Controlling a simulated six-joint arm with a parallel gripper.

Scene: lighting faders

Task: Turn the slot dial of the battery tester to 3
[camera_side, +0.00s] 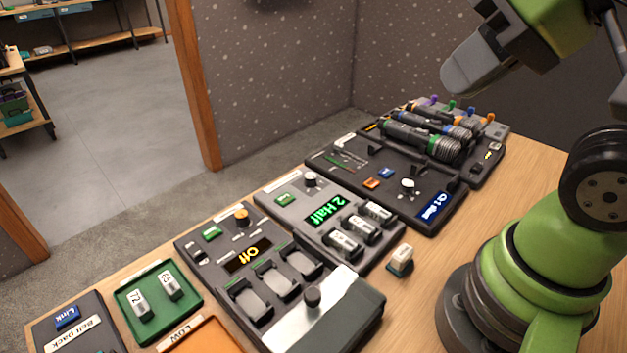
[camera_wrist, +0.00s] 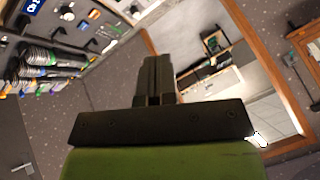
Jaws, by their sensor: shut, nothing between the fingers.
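The battery tester (camera_side: 290,190) is a dark grey box in the middle of the table in the side view. Its display (camera_side: 327,210) reads "2 Half" in green. The slot dial (camera_side: 310,180) looks to be the small knob with a light top near the tester's back edge; its pointer is too small to read. A green button (camera_side: 284,198) sits beside it, and several batteries (camera_side: 361,229) lie in the tester's front. My gripper (camera_side: 465,82) is shut and empty, high above the right part of the table, away from the tester. Its shut fingers also show in the wrist view (camera_wrist: 155,75).
A charger (camera_side: 205,250) reading "Off", with an orange knob, stands to the tester's left. A console (camera_side: 430,190) with microphones stands to its right. A small white-topped block (camera_side: 401,260) is in front. Green and orange trays lie front left.

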